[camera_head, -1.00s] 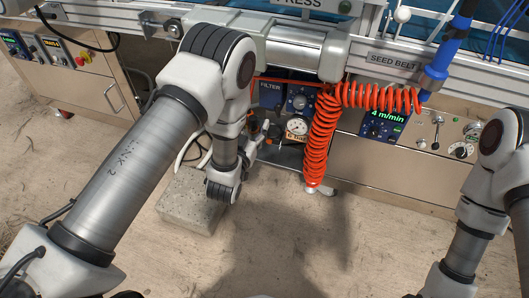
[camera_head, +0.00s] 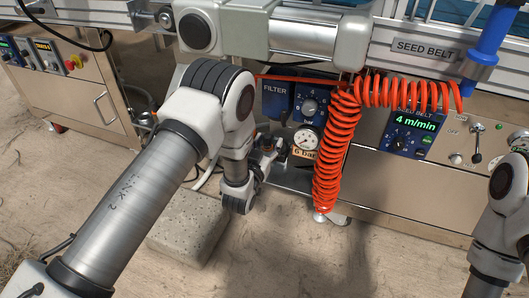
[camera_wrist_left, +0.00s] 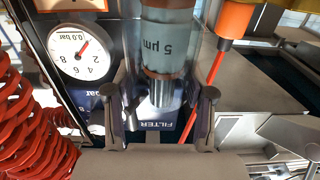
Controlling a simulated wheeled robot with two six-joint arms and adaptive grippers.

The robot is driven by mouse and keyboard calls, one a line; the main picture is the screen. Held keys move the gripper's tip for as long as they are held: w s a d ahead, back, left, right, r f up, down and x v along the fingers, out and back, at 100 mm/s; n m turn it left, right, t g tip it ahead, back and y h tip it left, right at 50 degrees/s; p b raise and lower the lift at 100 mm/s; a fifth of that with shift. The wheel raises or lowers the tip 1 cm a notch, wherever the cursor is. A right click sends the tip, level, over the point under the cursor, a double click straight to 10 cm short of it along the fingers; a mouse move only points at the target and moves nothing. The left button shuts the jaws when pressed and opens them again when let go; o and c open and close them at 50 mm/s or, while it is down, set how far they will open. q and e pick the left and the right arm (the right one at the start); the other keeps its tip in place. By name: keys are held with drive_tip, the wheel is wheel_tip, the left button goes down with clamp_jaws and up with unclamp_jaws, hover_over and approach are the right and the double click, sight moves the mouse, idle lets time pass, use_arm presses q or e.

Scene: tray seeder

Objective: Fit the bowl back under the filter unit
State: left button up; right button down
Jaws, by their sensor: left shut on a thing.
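The filter unit (camera_head: 276,97) is a dark blue block marked FILTER on the machine front. In the left wrist view its label (camera_wrist_left: 165,148) is upside down. My left gripper (camera_head: 276,150) is below the unit in the head view. In the left wrist view its two fingers (camera_wrist_left: 158,98) are shut on the clear bowl (camera_wrist_left: 190,62). A grey element marked 5 µm (camera_wrist_left: 168,42) shows within or behind the bowl. I cannot tell whether the bowl touches the unit. In the head view the bowl is not clear behind the gripper. My right arm shows at the right edge; its gripper is out of frame.
A pressure gauge (camera_head: 306,140) reading about 0 bar in the wrist view (camera_wrist_left: 80,50) and a regulator knob (camera_head: 310,106) sit right of the filter unit. A coiled orange hose (camera_head: 330,160) hangs close by. A concrete block (camera_head: 188,228) lies on the floor below my left arm.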

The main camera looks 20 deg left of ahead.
use_arm(q)
drive_tip(key=w+b, duration=0.2)
drive_tip(key=w, duration=0.5)
drive_tip(key=shift+w+d+b, duration=0.1)
drive_tip(key=shift+w+b, duration=0.05)
drive_tip(key=shift+b, duration=0.15)
drive_tip(key=shift+w, duration=0.7)
drive_tip(key=shift+f, duration=0.2)
drive_tip(key=shift+f, duration=0.35)
idle(0.7)
drive_tip(key=o, duration=1.3)
drive_tip(key=shift+s, duration=0.1)
